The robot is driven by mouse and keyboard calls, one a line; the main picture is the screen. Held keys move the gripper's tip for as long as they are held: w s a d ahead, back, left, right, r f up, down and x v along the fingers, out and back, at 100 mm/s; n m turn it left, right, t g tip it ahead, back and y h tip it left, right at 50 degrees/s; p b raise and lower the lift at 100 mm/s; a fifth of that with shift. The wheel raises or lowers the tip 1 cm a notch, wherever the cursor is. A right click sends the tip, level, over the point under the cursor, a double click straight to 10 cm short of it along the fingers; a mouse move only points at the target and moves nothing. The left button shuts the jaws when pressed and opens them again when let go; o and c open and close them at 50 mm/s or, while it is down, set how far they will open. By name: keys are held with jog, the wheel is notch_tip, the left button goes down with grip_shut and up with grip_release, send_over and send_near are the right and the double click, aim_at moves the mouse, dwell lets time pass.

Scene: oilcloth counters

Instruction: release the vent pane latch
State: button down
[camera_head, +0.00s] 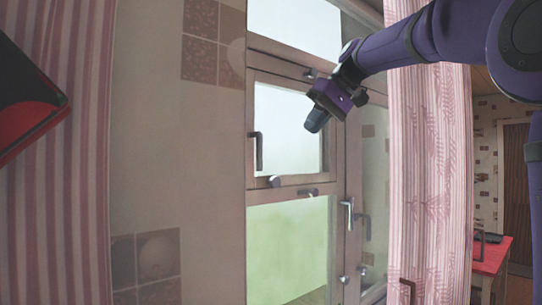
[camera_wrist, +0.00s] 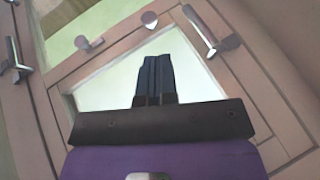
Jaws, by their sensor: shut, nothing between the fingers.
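The vent pane (camera_head: 283,125) is the small framed pane in the upper part of the window. Its latch (camera_head: 258,152), a grey metal handle, hangs upright on the pane's left frame. In the wrist view the scene looks turned over, and the latch (camera_wrist: 200,28) shows at the top, right of the middle. My gripper (camera_head: 314,124) is in front of the pane's right part, apart from the latch and to its right. In the wrist view its dark fingers (camera_wrist: 154,62) are together and empty, over the pane's glass.
Round knobs (camera_head: 275,181) (camera_head: 308,191) sit on the rail below the vent pane. Another handle (camera_head: 347,213) is on the frame at lower right. Pink curtains hang at left (camera_head: 60,160) and right (camera_head: 430,170). A red-topped table (camera_head: 492,254) stands at far right.

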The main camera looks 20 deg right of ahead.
jog(key=shift+w+d+r, duration=0.25)
jog(key=shift+w+r, duration=0.2)
jog(key=shift+w, duration=0.3)
jog(key=w+a+f, duration=0.2)
jog(key=a+f, duration=0.6)
jog(key=a, duration=0.1)
jog(key=shift+w, duration=0.3)
